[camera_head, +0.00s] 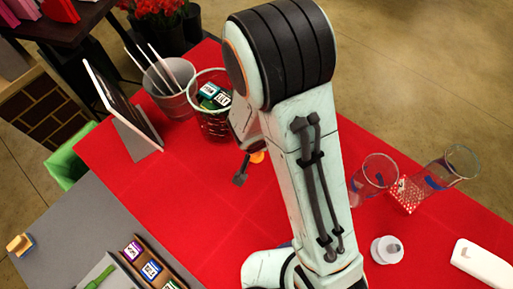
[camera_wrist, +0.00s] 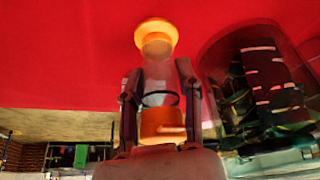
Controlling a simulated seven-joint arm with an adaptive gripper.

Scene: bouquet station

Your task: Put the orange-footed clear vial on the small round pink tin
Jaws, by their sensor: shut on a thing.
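The clear vial (camera_wrist: 157,75) is between the two fingers of my gripper (camera_wrist: 158,88) in the wrist view. Its wide orange foot (camera_wrist: 156,36) points away from the palm, over the red cloth. Another orange part (camera_wrist: 162,124) shows near the palm. In the head view the orange foot (camera_head: 257,157) peeks out beside my gripper (camera_head: 246,168), left of my arm. My gripper is shut on the vial and seems to hold it above the cloth. I cannot pick out the small round pink tin in either view; my arm covers part of the table.
A see-through container of small boxes (camera_head: 211,118) stands close behind my gripper. A grey bucket (camera_head: 168,102) and framed panel (camera_head: 122,110) stand left of it. Glasses (camera_head: 375,172), a dotted red-white block (camera_head: 405,195) and a white round item (camera_head: 387,250) are right. Red cloth (camera_head: 190,200) is clear front-left.

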